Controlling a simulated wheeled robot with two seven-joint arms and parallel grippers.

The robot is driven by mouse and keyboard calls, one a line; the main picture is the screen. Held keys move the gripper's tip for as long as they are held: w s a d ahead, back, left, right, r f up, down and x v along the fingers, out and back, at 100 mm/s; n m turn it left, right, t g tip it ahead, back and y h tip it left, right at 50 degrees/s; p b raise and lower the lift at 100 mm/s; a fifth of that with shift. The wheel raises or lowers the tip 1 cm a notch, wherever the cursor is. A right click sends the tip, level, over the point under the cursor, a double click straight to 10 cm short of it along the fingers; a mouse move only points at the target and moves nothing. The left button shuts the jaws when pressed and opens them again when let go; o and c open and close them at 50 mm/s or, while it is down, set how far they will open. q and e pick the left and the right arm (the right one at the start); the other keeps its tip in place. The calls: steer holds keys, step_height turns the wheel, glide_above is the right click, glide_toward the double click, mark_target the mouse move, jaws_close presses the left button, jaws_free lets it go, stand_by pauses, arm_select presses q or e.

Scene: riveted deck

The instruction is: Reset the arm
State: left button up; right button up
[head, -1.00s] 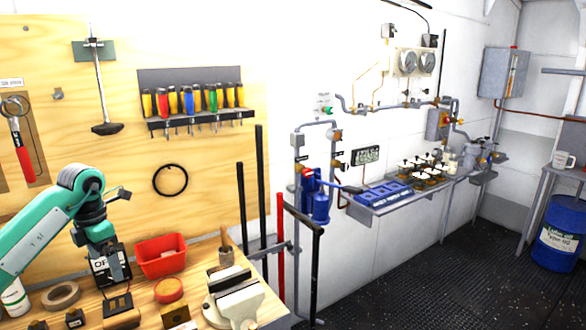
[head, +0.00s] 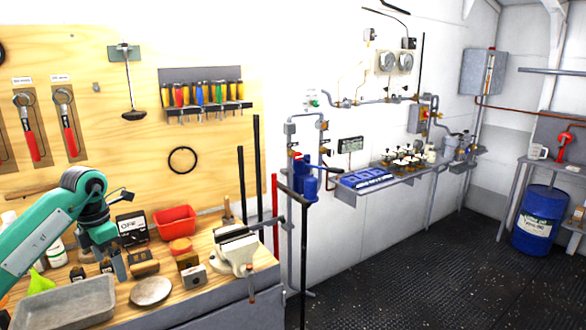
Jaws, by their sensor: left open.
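My left arm, teal and dark grey, comes in from the left of the head view. Its left gripper (head: 113,268) points down over the wooden workbench (head: 215,272) and is open, with nothing seen between its fingers. A black box (head: 132,228) with a white label stands just behind it. A grey metal tray (head: 65,304) and a round pale disc (head: 151,291) lie in front of it. Whether the fingertips touch the bench cannot be told. My right gripper is not in view.
A red bin (head: 175,222), small blocks and a vise (head: 237,250) crowd the bench to the gripper's right. Bottles stand at its left. A tool board (head: 60,75) rises behind. The dark floor (head: 400,270) is clear at right.

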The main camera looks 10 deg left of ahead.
arm_select(q)
steer(key=w+d+f+n+t+h, duration=0.2)
steer(key=w+d+f+n+h, duration=0.3)
steer(key=d+f, duration=0.6)
steer(key=w+d+f+n+t+h, duration=0.2)
steer(key=d+f+h, duration=0.65)
steer(key=f, duration=0.55)
steer(key=s+f+n+t+y, duration=0.2)
steer(key=f+n+t, duration=0.2)
steer(key=f+n, duration=0.5)
steer(key=s+f+n+t+y, duration=0.2)
steer(key=f+n+t+y, duration=0.3)
steer(key=f, duration=0.7)
steer(key=s+a+f+n+g+y, duration=0.2)
steer(key=s+f+n+g+y, duration=0.3)
steer(key=s+f+n, duration=1.25)
steer(key=s+d+f+g, duration=0.2)
steer(key=s+f, duration=0.3)
steer(key=s, duration=0.7)
steer(key=s+d+f+g+y, duration=0.1)
steer(key=s+f, duration=0.4)
steer(key=s, duration=0.7)
steer(key=s+d+f+g+y, duration=0.1)
steer(key=s+f+g, duration=0.3)
steer(key=s, duration=0.8)
steer(key=shift+s+d+f+n, duration=0.35)
steer(key=shift+d+f, duration=0.4)
steer(key=shift+d, duration=0.15)
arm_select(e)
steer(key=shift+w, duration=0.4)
